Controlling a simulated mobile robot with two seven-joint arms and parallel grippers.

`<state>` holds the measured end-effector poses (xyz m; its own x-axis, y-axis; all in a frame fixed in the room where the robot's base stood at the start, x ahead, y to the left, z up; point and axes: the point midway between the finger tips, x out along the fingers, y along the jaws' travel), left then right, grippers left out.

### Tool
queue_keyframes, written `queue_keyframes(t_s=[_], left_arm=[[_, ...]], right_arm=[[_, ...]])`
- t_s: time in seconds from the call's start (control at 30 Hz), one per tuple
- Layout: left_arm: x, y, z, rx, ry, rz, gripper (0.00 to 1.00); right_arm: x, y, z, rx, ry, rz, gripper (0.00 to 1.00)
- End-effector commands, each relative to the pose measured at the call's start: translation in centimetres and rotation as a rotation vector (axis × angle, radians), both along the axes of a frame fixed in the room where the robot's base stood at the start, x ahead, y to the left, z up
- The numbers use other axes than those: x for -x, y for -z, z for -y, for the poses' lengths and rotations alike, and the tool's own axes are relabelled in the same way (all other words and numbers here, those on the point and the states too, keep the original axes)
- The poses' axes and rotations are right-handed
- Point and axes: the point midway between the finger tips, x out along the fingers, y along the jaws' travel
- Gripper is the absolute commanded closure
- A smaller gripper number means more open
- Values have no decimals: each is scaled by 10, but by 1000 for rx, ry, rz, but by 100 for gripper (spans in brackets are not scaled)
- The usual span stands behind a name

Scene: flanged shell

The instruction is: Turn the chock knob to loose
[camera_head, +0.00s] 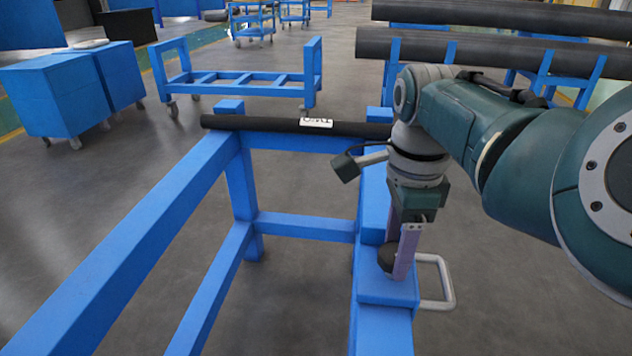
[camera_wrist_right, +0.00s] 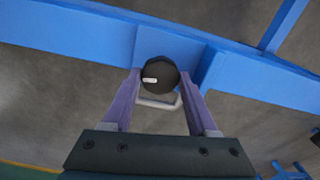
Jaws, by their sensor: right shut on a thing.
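The chock knob (camera_head: 387,258) is a dark round knob on the blue block of the stand's right rail. In the right wrist view the knob (camera_wrist_right: 159,75) shows face-on as a black disc with a short white mark at its left side. My right gripper (camera_head: 400,262) points down at it, and its two purple fingers are shut on the knob, one on each side. In the head view the near finger partly hides the knob. My left gripper is not in view.
A dark pipe with a white label (camera_head: 316,122) lies across the far end of the blue stand (camera_head: 238,170). A grey metal handle (camera_head: 447,282) sticks out right of the block. Blue carts (camera_head: 60,95) and a rack of long pipes (camera_head: 480,50) stand behind.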

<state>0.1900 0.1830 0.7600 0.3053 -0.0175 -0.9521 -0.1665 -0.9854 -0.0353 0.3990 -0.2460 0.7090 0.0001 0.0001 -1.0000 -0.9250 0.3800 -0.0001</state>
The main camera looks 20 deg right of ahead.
Motion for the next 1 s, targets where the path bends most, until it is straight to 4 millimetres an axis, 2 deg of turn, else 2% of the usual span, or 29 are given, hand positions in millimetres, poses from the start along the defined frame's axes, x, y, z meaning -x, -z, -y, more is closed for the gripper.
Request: queue_keyframes(t_s=[0.4,1.0], left_arm=[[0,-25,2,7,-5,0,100],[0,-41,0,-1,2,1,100]], right_arm=[[0,-3,0,0,-340,-2,97],[0,-2,0,1,-911,-1,97]])
